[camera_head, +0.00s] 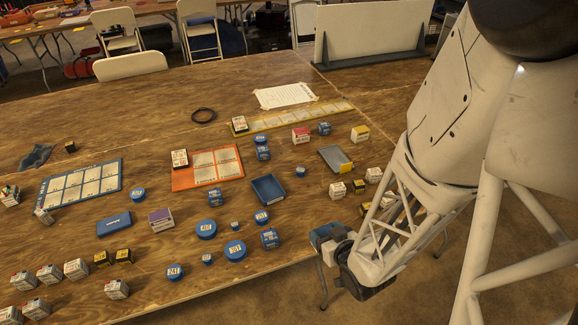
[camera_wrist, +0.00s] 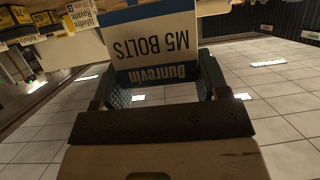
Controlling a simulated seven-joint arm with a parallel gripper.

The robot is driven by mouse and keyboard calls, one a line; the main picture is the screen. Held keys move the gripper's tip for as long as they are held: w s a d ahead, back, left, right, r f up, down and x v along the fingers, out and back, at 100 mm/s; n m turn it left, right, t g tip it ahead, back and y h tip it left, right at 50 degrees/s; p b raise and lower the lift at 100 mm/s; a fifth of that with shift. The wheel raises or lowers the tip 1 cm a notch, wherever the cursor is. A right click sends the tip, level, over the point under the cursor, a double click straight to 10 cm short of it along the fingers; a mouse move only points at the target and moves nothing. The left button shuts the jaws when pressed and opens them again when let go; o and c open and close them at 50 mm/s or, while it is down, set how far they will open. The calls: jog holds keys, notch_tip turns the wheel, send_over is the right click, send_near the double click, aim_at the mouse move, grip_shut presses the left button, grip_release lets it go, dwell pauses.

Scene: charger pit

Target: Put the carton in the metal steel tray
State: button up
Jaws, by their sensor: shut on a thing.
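My gripper (camera_head: 346,254) is shut on a blue and white carton (camera_head: 326,235), just off the table's front right edge. In the wrist view, the carton (camera_wrist: 155,50) is labelled "Dunrevin M5 BOLTS", upside down in the picture, and sits between the two dark fingers. Part of its lower end is hidden by the fingers. The metal steel tray (camera_head: 332,155) is a shallow grey tray on the right part of the table, beyond my gripper. It looks empty, with a yellow patch at its near right corner.
A blue tray (camera_head: 268,189) lies left of the steel tray. Small white cartons (camera_head: 337,190) stand between my gripper and the steel tray. A blue round tin (camera_head: 300,171) sits beside it. Several blue tins and cartons cover the near table (camera_head: 300,235). An orange board (camera_head: 190,181) lies farther left.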

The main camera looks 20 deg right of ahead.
jog(key=w, duration=0.2)
jog(key=w+d, duration=0.1)
jog(key=w, duration=0.2)
jog(key=w+d, duration=0.1)
jog(key=w, duration=0.2)
jog(key=shift+w+d+f, duration=0.15)
jog(key=shift+w+f, duration=0.1)
jog(key=shift+f, duration=0.15)
jog(key=shift+w+d, duration=0.1)
jog(key=shift+w, duration=0.3)
jog(key=shift+w+d+f, duration=0.1)
jog(key=shift+w+f, duration=0.3)
jog(key=shift+f, duration=1.25)
jog(key=shift+f, duration=0.15)
jog(key=o, duration=1)
jog(key=shift+o, duration=0.2)
